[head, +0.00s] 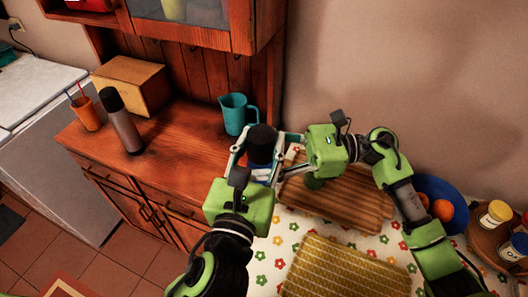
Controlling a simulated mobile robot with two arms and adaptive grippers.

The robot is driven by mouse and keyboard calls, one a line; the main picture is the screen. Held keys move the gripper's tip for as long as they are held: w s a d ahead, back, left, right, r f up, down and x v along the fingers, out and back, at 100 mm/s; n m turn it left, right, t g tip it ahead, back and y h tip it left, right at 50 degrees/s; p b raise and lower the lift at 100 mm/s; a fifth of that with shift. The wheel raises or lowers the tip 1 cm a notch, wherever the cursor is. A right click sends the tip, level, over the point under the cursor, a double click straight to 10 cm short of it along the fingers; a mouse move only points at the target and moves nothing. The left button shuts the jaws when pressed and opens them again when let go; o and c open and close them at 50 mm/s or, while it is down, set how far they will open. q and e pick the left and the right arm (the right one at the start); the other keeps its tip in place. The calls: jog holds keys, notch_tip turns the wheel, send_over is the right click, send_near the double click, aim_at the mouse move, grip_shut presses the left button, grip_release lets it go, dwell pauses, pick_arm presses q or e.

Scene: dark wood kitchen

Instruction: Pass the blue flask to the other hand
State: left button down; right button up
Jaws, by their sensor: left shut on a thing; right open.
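The blue flask (261,173) has a black cap and is held roughly upright in front of the cabinet and table. My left gripper (257,158) is shut on the blue flask, with its fingers at the flask's sides. My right gripper (285,155) reaches in from the right, open, with its fingers pointing left at the flask's right side. Whether its fingers touch the flask I cannot tell. The lower part of the flask is partly hidden by my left gripper.
A teal jug (236,113), a grey flask (121,124) and an orange cup (86,114) stand on the wooden cabinet (180,145). A wooden board (340,205), woven mat (340,270) and blue bowl (455,190) with oranges are on the flowered table.

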pick_arm(q)
jog(key=shift+r, duration=0.1)
pick_arm(e)
jog(key=c, duration=1.7)
pick_arm(q)
jog(key=c, duration=1.3)
grip_release()
pick_arm(e)
jog(key=shift+r, duration=0.1)
grip_shut()
pick_arm(q)
jog(key=shift+o, duration=0.2)
